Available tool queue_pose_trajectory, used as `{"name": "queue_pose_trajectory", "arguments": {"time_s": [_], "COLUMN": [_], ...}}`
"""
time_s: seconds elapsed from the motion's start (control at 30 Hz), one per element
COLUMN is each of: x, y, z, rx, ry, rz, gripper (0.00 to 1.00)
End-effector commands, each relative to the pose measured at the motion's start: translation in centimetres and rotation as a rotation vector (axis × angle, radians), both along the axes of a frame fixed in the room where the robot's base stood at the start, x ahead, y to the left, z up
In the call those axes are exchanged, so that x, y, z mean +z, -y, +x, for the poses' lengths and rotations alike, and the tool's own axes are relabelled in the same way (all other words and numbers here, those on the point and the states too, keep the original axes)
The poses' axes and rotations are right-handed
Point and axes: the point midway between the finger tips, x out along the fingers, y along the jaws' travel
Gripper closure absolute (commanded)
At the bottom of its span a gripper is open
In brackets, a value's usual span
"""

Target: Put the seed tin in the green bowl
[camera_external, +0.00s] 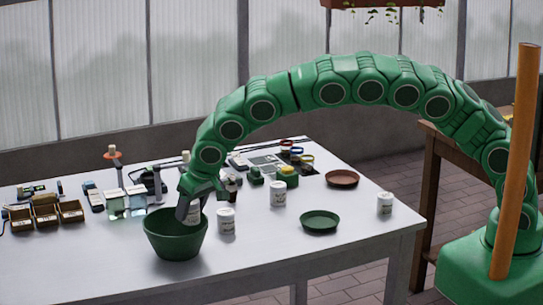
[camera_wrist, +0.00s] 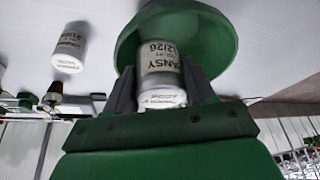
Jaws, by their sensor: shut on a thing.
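My gripper (camera_external: 190,207) is shut on a white seed tin (camera_external: 195,214) at the green bowl. In the wrist view the fingers of my gripper (camera_wrist: 160,80) stand on both sides of the seed tin (camera_wrist: 160,58), whose label reads "PANSY 12/26". The green bowl (camera_external: 174,245) stands near the table's front edge, below my gripper. It also shows behind the tin in the wrist view (camera_wrist: 218,42). The tin overlaps the bowl's opening in both views; I cannot tell how far down it is or whether it touches the bowl.
Similar white tins stand right of the bowl (camera_external: 226,222), further back (camera_external: 278,194) and at the right (camera_external: 384,204). A green saucer (camera_external: 319,222) and a brown saucer (camera_external: 342,178) lie on the white table (camera_external: 110,265). Small wooden boxes (camera_external: 45,214) stand at left.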

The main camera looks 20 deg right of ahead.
Motion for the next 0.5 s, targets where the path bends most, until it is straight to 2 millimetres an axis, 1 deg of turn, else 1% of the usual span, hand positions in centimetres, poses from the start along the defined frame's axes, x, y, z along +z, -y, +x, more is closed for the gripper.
{"name": "queue_pose_trajectory", "arguments": {"time_s": [0.03, 0.1, 0.5], "x": [-0.6, -1.2, -4.1], "y": [-0.3, -0.6, -2.6], "z": [0.2, 0.4, 1.8], "rx": [0.001, 0.001, 0.000], "ry": [-0.002, -0.003, -0.002], "rz": [-0.001, -0.003, -0.002], "gripper": [0.81, 0.81, 0.81]}}
